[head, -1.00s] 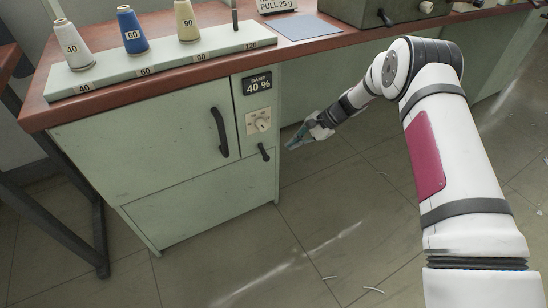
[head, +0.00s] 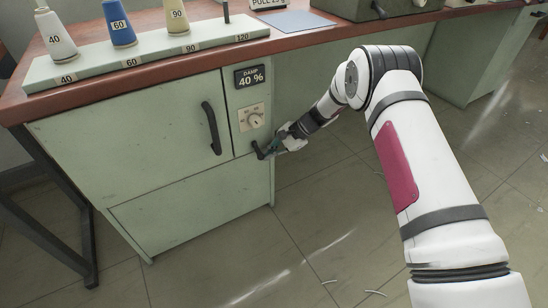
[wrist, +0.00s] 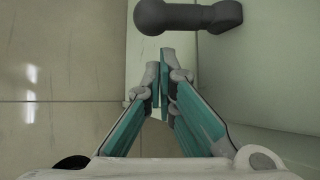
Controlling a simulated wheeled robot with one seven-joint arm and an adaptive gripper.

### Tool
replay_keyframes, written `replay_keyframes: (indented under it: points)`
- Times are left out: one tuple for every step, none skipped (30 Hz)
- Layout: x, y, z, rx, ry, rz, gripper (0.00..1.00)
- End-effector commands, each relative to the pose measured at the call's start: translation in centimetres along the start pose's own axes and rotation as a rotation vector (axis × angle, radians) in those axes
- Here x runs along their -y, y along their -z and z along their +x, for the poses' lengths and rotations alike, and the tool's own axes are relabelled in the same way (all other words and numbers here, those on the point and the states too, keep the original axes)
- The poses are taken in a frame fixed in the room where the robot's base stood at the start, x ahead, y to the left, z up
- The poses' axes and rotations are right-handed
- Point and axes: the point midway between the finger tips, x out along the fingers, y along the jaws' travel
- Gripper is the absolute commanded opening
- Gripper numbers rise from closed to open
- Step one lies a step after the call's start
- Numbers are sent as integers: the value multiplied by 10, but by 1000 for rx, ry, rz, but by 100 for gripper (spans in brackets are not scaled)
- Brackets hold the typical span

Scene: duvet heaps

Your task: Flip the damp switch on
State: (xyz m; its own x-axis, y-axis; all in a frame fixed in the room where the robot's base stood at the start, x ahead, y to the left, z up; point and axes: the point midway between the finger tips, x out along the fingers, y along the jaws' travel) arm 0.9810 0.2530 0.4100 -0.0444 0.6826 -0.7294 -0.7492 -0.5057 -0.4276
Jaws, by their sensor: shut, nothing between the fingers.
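The damp switch is a small black lever (head: 257,149) low on the narrow front panel of the green cabinet, under a dial (head: 251,118) and a black "DAMP 40 %" sign (head: 250,77). The lever hangs down and slightly right. My gripper (head: 270,151) is just right of it, fingers together and empty. In the wrist view the gripper (wrist: 164,62) has its teal fingertips closed just below the dark lever (wrist: 185,16), with a small gap between them in the picture. Whether they touch cannot be told from the head view.
A black door handle (head: 211,128) is left of the panel on the cabinet door (head: 130,140). The red-brown worktop (head: 190,72) above carries a rack (head: 150,55) with thread cones. Open tiled floor (head: 330,215) lies right of the cabinet.

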Motion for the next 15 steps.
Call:
replay_keyframes:
  points:
    - [-2, -4, -1, 2, -3, 0, 0]
    - [-2, -6, -2, 2, -3, 1, 0]
    - [-2, -9, -4, 2, -3, 1, 0]
    - [-2, -10, -6, 2, -2, 1, 0]
    - [-2, -12, -7, 3, -2, 1, 0]
    - [-2, -13, -8, 3, -3, 1, 0]
    - [-2, -14, -9, 3, -3, 1, 0]
    - [-2, -14, -9, 3, -3, 1, 0]
    - [-2, -15, -10, 3, -3, 1, 0]
    - [-2, -16, -10, 3, -3, 1, 0]
    - [-2, -16, -10, 3, -3, 1, 0]
    - [-2, -16, -11, 3, -3, 1, 0]
    - [-2, -16, -11, 3, -3, 1, 0]
    - [-2, -16, -11, 3, -3, 2, 0]
    - [-2, -16, -11, 3, -3, 2, 0]
